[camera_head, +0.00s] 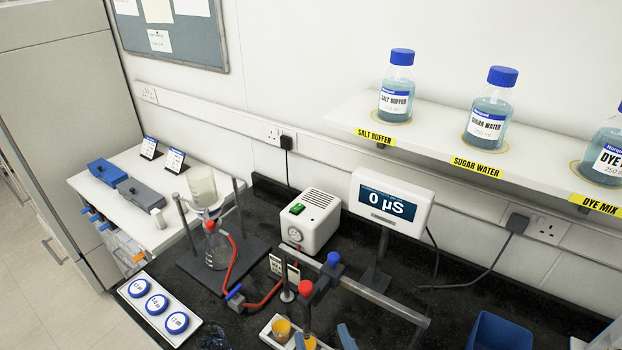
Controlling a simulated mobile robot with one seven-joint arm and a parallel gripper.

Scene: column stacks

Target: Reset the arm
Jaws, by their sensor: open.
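Only the two blue-grey fingertips of my gripper (324,341) seem to show, at the bottom edge just right of centre. They stand apart with a gap between them. The rest of my gripper and my arm are out of frame. Close to the left fingertip is a small tray (268,334) with orange-topped pieces (282,327). I cannot tell whether the fingertips touch anything there.
A metal rail (372,292) and a red-capped column (306,289) stand just beyond my gripper. Behind are a flask (217,248) on a stand, a white pump box (310,220) and a 0 µS display (391,203). A blue bin (498,331) is right; bottles (397,88) stand on a shelf.

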